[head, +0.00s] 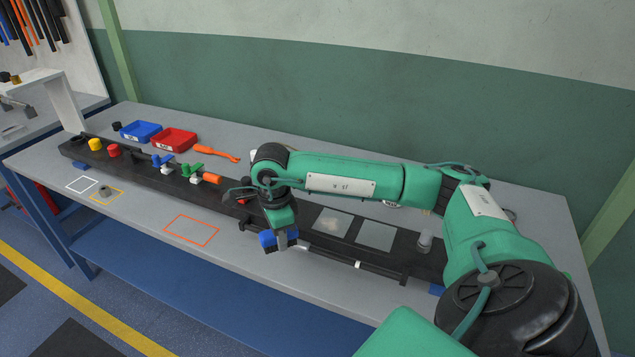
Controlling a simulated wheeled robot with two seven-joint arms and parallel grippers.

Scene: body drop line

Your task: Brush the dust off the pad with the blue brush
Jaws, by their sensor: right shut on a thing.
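My right gripper (281,240) is shut on the blue brush (268,239). It holds the brush near the front edge of the black rail, left of the pads. The brush's bristles and its exact height above the bench are hard to make out. Two pale square pads lie side by side on the rail's right part. The left pad (332,222) looks lighter and mottled, as if dusty. The right pad (376,236) looks plain grey. My right arm reaches across behind both pads. My left gripper is not in view.
The long black rail (135,163) carries coloured knobs and small clamps at its left. A blue bin (141,131), a red bin (174,140) and an orange tool (217,154) lie behind it. A grey cylinder (425,241) stands right of the pads. An orange outline (191,230) in front is empty.

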